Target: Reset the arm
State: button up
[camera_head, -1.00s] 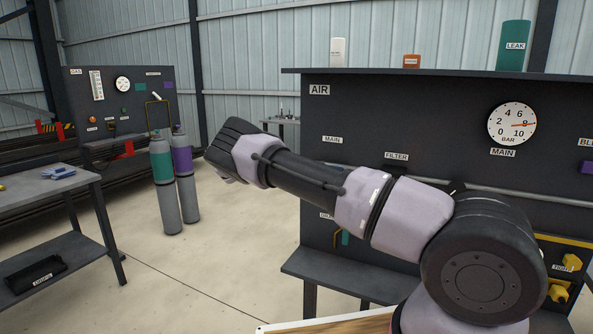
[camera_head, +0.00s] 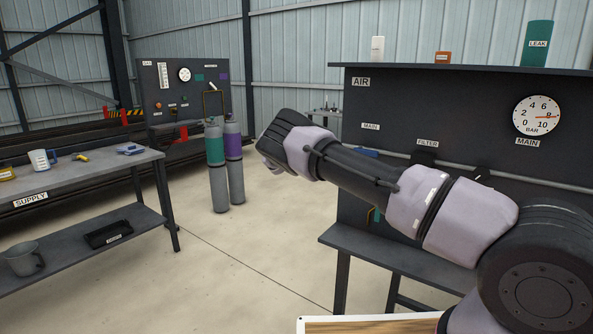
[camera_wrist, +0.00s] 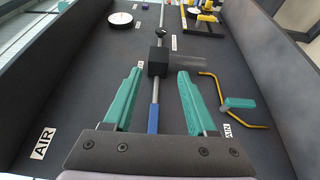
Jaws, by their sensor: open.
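My arm stretches across the head view from the lower right toward the middle, in front of the dark AIR panel (camera_head: 480,110). Its end points left, and the fingers are not visible there. In the wrist view my gripper (camera_wrist: 156,95) shows two teal fingers set wide apart with nothing held between them. Beyond and between the fingers are a dark block (camera_wrist: 160,62) on a grey pipe and a blue handle (camera_wrist: 153,118). I cannot tell how far they are from the fingertips.
A SUPPLY table (camera_head: 60,185) with a jug (camera_head: 42,160) stands left. Two gas cylinders (camera_head: 215,150) stand before the GAS panel (camera_head: 160,95). A yellow bent handle with a teal grip (camera_wrist: 240,103) lies right of my fingers. Open floor (camera_head: 230,260) lies between table and AIR bench.

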jog(key=s+d+r+y, duration=0.5)
jog(key=d+r+y, duration=0.1)
jog(key=d, duration=0.2)
jog(key=s+d+r+y, duration=0.5)
jog(key=d+r, duration=0.1)
jog(key=d, duration=0.2)
jog(key=s+a+r+t+y, duration=0.2)
jog(key=s+r+t+y, duration=0.1)
jog(key=s, duration=0.6)
jog(key=s+a+r+m+t+y, duration=0.1)
jog(key=s+r+t, duration=0.3)
jog(key=s, duration=0.5)
jog(key=s+a+r+t+y, duration=0.3)
jog(key=s+r+t+y, duration=0.1)
jog(key=s, duration=0.4)
jog(key=shift+s+a+m+t+y, duration=0.3)
jog(key=shift+s+a, duration=0.05)
jog(key=shift+s, duration=0.05)
